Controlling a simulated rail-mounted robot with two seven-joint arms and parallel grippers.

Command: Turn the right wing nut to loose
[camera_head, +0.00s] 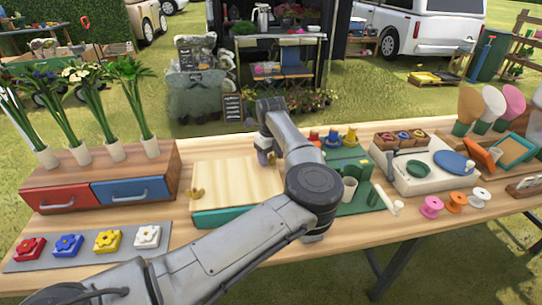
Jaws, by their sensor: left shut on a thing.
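A flower press with a pale wooden top board (230,180) and a green lower part (222,217) lies on the table near the middle. A brass wing nut (197,193) stands at its left front corner. My left gripper (264,158) points down at the board's right back corner. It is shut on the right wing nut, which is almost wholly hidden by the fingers. My left arm crosses the front of the table and covers the press's right side. My right gripper is not in view.
A drawer box (100,200) with flower tubes stands left of the press. A tray of flower blocks (90,245) lies at the front left. A green mat with spools and a cup (348,190) lies right of my arm, with a white tray (410,180) beyond.

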